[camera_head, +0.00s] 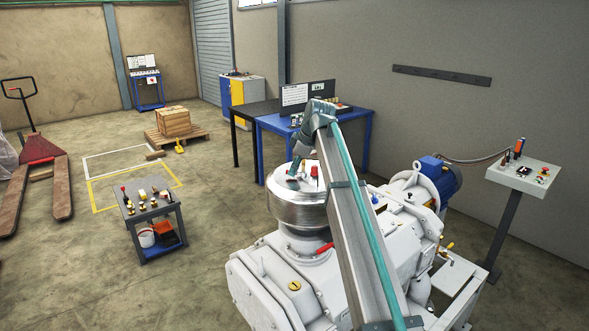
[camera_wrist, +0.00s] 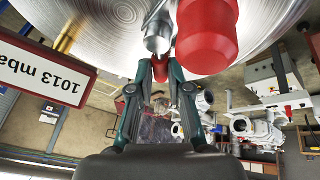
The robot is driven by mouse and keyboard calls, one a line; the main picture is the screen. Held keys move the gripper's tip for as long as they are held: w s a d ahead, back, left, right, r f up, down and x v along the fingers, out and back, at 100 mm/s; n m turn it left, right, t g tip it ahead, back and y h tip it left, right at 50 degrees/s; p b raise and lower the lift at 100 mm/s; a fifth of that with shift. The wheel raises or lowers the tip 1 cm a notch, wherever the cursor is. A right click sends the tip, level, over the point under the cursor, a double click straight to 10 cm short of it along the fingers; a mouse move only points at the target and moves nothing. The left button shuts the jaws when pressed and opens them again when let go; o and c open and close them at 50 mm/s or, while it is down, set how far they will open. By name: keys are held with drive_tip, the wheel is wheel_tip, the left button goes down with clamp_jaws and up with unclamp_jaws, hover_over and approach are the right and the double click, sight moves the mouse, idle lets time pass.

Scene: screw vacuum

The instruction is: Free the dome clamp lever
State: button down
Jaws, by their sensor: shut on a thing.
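The silver dome (camera_head: 297,208) sits on top of the white pump machine. In the wrist view its brushed metal surface (camera_wrist: 105,25) fills the top. My gripper (camera_wrist: 160,72) is at the dome top, its fingers closed on a small red piece (camera_wrist: 160,67) below a silver post (camera_wrist: 158,36). This looks like the clamp lever's red grip, but most of it is hidden by the fingers. A large red cylinder (camera_wrist: 207,35) stands close beside the fingers, to the right. In the head view my gripper (camera_head: 293,177) is small and partly hidden.
A sign reading 1013 mbar (camera_wrist: 40,70) and a brass stem (camera_wrist: 66,38) are left of my gripper in the wrist view. A red handle (camera_head: 325,248) is below the dome. A tool cart (camera_head: 150,214) stands left; a control panel (camera_head: 524,175) stands right.

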drive_tip(key=m, duration=0.1)
drive_tip(key=w+m+t+b, duration=0.1)
drive_tip(key=m, duration=0.1)
drive_tip(key=shift+h, duration=0.4)
drive_tip(key=shift+w+d+m+t+h+b, duration=0.15)
drive_tip(key=shift+m+h, duration=0.1)
drive_tip(key=shift+m, duration=0.5)
drive_tip(key=shift+w+d+m+t+h+b, duration=0.1)
drive_tip(key=shift+w+m+t+h, duration=0.15)
drive_tip(key=shift+m, duration=0.45)
drive_tip(key=shift+w+d+m+t+h+b, duration=0.1)
drive_tip(key=shift+m+h, duration=0.2)
drive_tip(key=shift+m, duration=0.45)
drive_tip(key=c, duration=1.1)
unclamp_jaws()
drive_tip(key=v, duration=1.2)
drive_tip(key=shift+r, duration=0.1)
